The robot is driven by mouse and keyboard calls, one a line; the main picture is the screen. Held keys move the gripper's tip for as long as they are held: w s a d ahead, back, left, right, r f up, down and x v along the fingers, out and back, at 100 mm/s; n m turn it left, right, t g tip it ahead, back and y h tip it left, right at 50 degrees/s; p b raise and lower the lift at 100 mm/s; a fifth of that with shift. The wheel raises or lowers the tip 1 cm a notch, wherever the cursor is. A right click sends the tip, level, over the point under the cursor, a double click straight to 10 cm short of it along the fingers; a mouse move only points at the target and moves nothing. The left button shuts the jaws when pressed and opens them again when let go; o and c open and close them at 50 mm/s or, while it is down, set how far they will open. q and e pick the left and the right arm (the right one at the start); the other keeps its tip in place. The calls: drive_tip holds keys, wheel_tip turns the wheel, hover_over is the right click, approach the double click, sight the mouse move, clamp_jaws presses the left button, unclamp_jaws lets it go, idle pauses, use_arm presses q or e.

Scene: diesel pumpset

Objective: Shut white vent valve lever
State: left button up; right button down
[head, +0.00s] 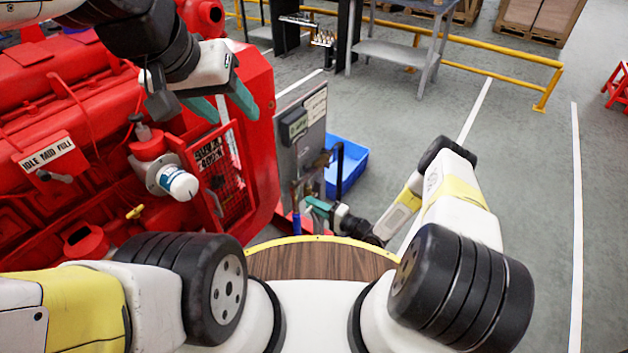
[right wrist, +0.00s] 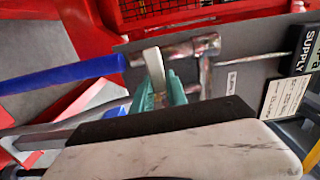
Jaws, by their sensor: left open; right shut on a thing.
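The white vent valve lever (right wrist: 153,68) shows in the right wrist view as a short pale bar by a metal pipe fitting (right wrist: 190,48). My right gripper (right wrist: 160,90) is shut on this lever, with its teal fingers on either side of it. The lower part of the lever is hidden between the fingers. In the head view my right gripper (head: 317,208) is at the pipework beside the grey panel, and I cannot make out the white lever there. My left gripper (head: 222,104) is open and empty, above the red engine.
A blue handle (right wrist: 70,76) lies beside the white lever and also shows in the head view (head: 297,223). A grey panel (head: 303,140) stands behind the pipework. A blue bin (head: 348,165) is on the floor. The red engine (head: 60,100) fills the left side.

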drive_tip(key=shift+d, duration=0.1)
drive_tip(key=c, duration=1.3)
unclamp_jaws()
drive_tip(key=v, duration=0.7)
drive_tip(key=shift+s+d, duration=0.2)
drive_tip(key=shift+d, duration=0.15)
